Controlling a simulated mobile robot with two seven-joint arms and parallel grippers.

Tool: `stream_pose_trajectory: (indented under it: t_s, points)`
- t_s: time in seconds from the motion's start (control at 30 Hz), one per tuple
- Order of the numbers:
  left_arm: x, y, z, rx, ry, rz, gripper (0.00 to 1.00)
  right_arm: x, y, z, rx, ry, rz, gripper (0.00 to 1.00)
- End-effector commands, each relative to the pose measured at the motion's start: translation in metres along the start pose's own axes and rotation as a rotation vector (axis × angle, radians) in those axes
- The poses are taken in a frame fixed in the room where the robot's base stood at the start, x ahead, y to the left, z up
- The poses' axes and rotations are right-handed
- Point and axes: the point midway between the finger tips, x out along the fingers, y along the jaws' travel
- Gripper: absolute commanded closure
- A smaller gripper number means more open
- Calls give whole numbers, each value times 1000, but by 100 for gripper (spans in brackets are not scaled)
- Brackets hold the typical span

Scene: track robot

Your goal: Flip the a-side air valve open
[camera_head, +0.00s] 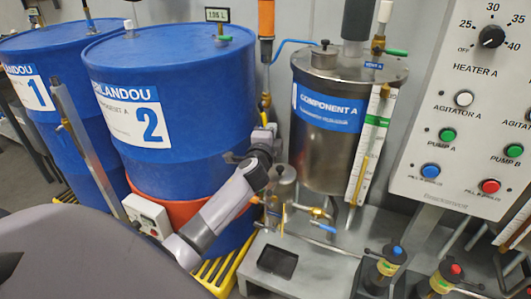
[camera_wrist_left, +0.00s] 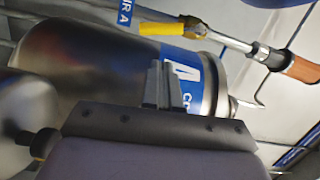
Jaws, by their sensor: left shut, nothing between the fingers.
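The A-side air valve has a yellow lever (camera_wrist_left: 168,29) that shows at the top of the left wrist view. It lies roughly in line with the metal pipe, beside a blue label (camera_wrist_left: 125,12) ending in "R A". My left gripper (camera_head: 268,132) is just below that fitting, between the blue drum and the steel tank. In the left wrist view its fingers (camera_wrist_left: 165,85) are together and empty, apart from the lever. My right gripper is out of view.
The steel Component A tank (camera_head: 318,150) stands right of the gripper, and blue drum 2 (camera_head: 190,80) stands left. A small metal pot (camera_head: 284,180) is below the gripper. The control panel (camera_head: 465,110) is at the right.

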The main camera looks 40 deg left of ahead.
Motion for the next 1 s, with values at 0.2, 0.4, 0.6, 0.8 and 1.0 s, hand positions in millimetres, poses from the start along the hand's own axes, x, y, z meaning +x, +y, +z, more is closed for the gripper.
stream_pose_trajectory:
  t_s: [0.2, 0.4, 0.6, 0.8, 1.0]
  points:
    - [-37, -1, 0, -1, 2, 2, 100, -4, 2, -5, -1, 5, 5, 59]
    - [-69, -2, 0, -1, 1, 2, 100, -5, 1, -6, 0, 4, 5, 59]
    - [-91, -2, 0, -1, 1, 2, 100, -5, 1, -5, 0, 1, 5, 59]
    - [-99, -3, 0, -1, 1, 1, 100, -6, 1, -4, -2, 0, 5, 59]
    - [-100, -3, 0, -1, 0, 1, 100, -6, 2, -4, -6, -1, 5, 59]
